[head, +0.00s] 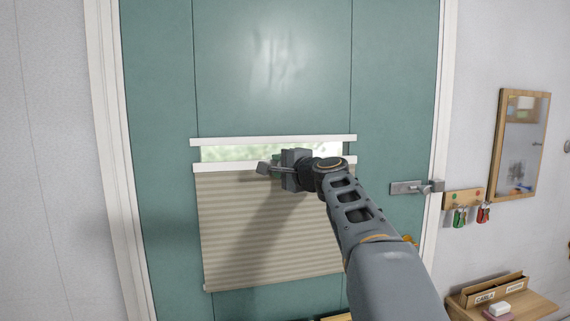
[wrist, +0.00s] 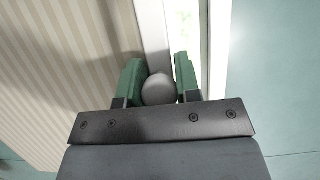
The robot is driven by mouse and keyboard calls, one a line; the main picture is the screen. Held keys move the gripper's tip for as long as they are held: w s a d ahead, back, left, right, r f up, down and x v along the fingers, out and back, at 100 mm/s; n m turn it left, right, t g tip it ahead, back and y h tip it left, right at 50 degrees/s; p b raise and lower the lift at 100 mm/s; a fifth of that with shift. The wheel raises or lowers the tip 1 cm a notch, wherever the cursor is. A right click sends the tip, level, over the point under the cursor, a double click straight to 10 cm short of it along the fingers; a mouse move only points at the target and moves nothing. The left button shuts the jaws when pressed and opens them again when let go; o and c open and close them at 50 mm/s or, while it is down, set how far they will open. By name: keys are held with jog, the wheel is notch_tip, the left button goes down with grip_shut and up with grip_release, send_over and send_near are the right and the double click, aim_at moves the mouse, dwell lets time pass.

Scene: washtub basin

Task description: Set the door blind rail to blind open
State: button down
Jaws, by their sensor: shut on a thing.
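The door blind (head: 250,230) is a beige pleated shade on the teal door (head: 165,120). Its white movable rail (head: 213,167) runs across the top of the pleats, a little below the fixed white upper bar (head: 240,141). A narrow strip of bright window (head: 225,154) shows between them. My gripper (head: 270,168) is at the movable rail, right of its left end. In the wrist view, its green-padded fingers (wrist: 160,76) are shut on a round grey knob (wrist: 158,90) beside the white rail (wrist: 153,30).
A door latch (head: 415,187) is at the door's right edge. The door above the blind is clear.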

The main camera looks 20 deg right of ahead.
aim_at(272, 275)
notch_tip(272, 275, down, 34)
jog(key=b, duration=3.3)
jog(key=shift+a+f+b, duration=0.1)
jog(key=shift+f+b, duration=0.05)
jog(key=shift+b, duration=0.15)
jog(key=shift+w, duration=0.1)
jog(key=c, duration=0.9)
grip_release()
jog(key=shift+w+a+f, duration=0.1)
jog(key=shift+w+a, duration=0.05)
jog(key=shift+o, duration=0.4)
jog(key=shift+s+d, duration=0.3)
jog(key=shift+s, duration=0.35)
jog(key=s+d, duration=0.2)
jog(key=s, duration=1)
jog(key=shift+s+b, duration=0.3)
jog(key=shift+d, duration=0.1)
